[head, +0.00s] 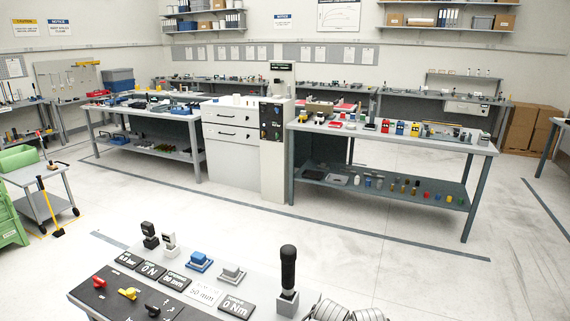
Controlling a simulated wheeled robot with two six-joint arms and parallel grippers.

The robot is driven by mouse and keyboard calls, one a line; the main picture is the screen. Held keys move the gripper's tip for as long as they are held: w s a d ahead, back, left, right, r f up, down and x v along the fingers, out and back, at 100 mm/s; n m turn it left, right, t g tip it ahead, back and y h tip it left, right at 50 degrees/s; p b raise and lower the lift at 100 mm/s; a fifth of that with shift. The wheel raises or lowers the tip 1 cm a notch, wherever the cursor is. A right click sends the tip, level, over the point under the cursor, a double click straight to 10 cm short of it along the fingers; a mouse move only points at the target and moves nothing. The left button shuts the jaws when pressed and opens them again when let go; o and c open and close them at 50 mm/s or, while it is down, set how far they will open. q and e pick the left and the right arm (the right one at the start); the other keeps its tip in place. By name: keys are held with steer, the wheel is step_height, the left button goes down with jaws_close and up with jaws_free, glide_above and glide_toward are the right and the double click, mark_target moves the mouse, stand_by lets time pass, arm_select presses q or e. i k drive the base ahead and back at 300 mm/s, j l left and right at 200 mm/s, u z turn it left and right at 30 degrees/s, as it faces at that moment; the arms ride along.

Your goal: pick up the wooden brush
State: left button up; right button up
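I cannot pick out a wooden brush for certain in the head view. Many small items on the far benches are too small to identify. Neither of my grippers is in view.
A grey console (243,291) with knobs, labels and an upright black-handled lever (288,270) stands close in front. Beyond open floor (330,240) are a right bench (455,143), a white cabinet (233,158) and a left bench (110,110). A cart (45,205) stands at left.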

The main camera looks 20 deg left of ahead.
mark_target(51, 166)
steer(key=i+l+z, duration=0.15)
steer(key=l, duration=0.35)
steer(key=i+l+z, duration=0.15)
steer(key=i+l, duration=0.25)
steer(key=i+l+z, duration=0.15)
steer(key=i+l, duration=0.2)
steer(key=i+l+u, duration=0.15)
steer(key=i, duration=0.4)
steer(key=i+l+u, duration=0.1)
steer(key=i, duration=0.45)
steer(key=i+l+u, duration=0.15)
steer(key=i, duration=0.4)
steer(key=i+u, duration=0.45)
steer(key=i, duration=0.25)
steer(key=i+l+u, duration=0.2)
steer(key=i+u, duration=0.3)
steer(key=i, duration=0.2)
steer(key=i+j+u, duration=0.2)
steer(key=i+u, duration=0.15)
steer(key=u, duration=0.15)
steer(key=i+u, duration=0.35)
steer(key=u, duration=0.15)
steer(key=i+l+u, duration=0.1)
steer(key=i+u, duration=0.75)
steer(key=i, duration=1.2)
steer(key=i+l, duration=0.1)
steer(key=i, duration=3.55)
steer(key=i+u, duration=0.25)
steer(key=i, duration=1.55)
